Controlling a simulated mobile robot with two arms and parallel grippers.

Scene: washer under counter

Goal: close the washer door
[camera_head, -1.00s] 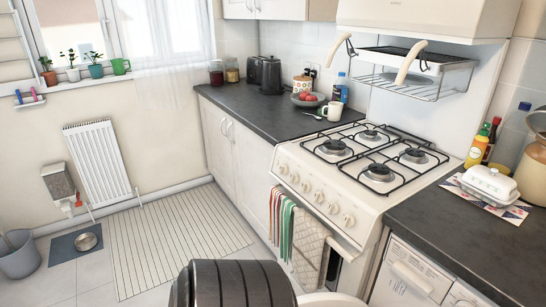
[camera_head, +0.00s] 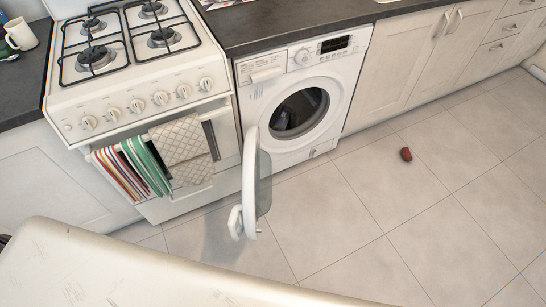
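The white washer (camera_head: 338,98) stands under the dark counter, right of the stove. Its round door (camera_head: 263,180) is swung wide open toward me, hinged at the left of the opening, and I see it almost edge-on. A white curved piece (camera_head: 236,222), which looks like the door's handle, sticks out at its near lower end. The round drum opening (camera_head: 300,112) is uncovered, with something greyish inside. Neither of my grippers is in view.
The stove (camera_head: 135,98) with hanging towels (camera_head: 145,165) stands left of the washer. Cabinets (camera_head: 420,60) run to the right. A small red-brown object (camera_head: 406,154) lies on the tiled floor (camera_head: 370,215), otherwise clear there. A cream surface (camera_head: 150,272) fills the near left.

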